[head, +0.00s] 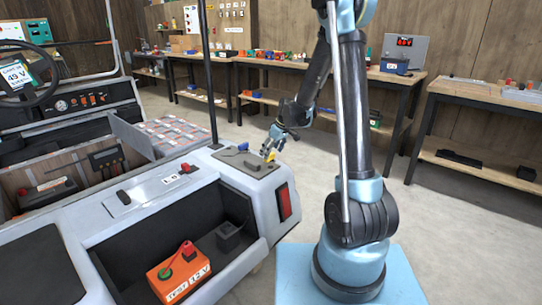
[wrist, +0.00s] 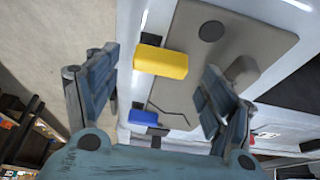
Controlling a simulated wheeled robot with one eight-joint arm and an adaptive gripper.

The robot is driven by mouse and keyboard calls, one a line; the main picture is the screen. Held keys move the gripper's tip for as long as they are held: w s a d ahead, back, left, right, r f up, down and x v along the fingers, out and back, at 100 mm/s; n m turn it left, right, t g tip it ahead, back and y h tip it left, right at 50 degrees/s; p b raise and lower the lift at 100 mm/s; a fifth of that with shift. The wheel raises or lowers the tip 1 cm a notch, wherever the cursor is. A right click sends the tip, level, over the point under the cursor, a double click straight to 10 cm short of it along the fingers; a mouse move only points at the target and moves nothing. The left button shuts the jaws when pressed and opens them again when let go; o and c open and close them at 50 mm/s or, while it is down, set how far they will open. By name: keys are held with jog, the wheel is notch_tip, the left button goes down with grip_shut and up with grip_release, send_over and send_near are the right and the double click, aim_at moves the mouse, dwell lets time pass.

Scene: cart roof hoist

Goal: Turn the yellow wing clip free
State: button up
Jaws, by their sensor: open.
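The yellow wing clip (wrist: 160,62) is on a grey plate (wrist: 225,75) on the cart's rear corner. In the wrist view it lies between my gripper's two blue-grey fingers, with a gap on either side. My gripper (head: 271,146) is open and empty, pointing down at the plate in the head view. The yellow clip shows only as a small patch at the fingertips there (head: 270,156). A blue clip (wrist: 143,117) lies beside the yellow one; it also shows in the head view (head: 243,146). I cannot tell whether a finger touches the yellow clip.
A grey block (wrist: 242,70) stands on the plate near my right finger. An orange battery (head: 180,274) sits in the cart's open bay. A dark upright post (head: 208,75) rises left of my gripper. Workbenches (head: 300,64) line the wall; the floor between is clear.

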jog(key=shift+x, duration=1.05)
jog(key=c, duration=1.1)
